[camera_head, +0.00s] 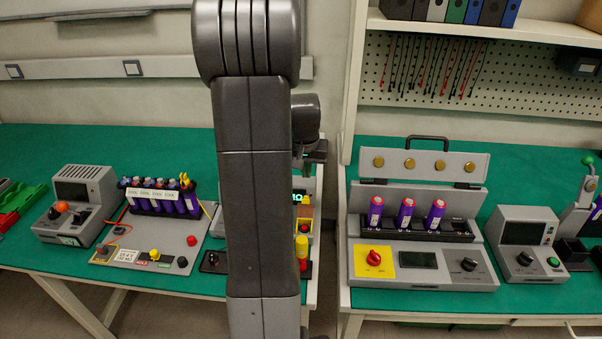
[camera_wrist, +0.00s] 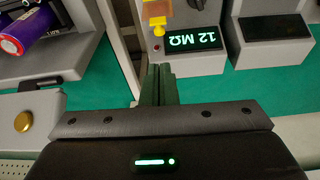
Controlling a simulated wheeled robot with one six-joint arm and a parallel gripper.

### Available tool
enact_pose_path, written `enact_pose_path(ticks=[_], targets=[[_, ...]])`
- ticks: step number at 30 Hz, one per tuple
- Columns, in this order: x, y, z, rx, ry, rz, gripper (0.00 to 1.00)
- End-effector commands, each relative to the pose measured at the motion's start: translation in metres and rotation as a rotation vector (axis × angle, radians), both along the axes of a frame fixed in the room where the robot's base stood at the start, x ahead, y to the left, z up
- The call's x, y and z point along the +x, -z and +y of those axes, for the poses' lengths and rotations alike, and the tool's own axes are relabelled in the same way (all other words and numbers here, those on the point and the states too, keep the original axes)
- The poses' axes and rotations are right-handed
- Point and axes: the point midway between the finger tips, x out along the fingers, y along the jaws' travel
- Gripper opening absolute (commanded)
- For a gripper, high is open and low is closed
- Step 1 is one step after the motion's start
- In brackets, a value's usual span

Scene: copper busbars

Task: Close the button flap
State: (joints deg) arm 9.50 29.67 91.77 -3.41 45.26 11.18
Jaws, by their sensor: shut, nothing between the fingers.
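In the wrist view, a grey device with a lit display reading 12 MΩ (camera_wrist: 193,39), upside down, lies beyond my fingertips.
A grey tester with an open lid (camera_head: 430,164) and several purple cells stands at the right; one purple cell (camera_wrist: 30,30) shows in the wrist view. Another box with a screen (camera_head: 523,235) is farther right. At the left are a grey battery board (camera_head: 170,235) and a screen box (camera_head: 75,200).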

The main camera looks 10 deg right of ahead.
Motion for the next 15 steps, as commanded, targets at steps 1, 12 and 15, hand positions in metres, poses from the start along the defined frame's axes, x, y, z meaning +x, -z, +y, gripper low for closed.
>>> enact_pose_path(ticks=[1,12,15], targets=[[0.001,0.007,0.0,0.001,0.0,0.003,0.0],[0.013,0.066,-0.005,0.001,-0.001,0.005,0.0],[0.016,0.077,-0.005,0.001,-0.001,0.004,0.0]])
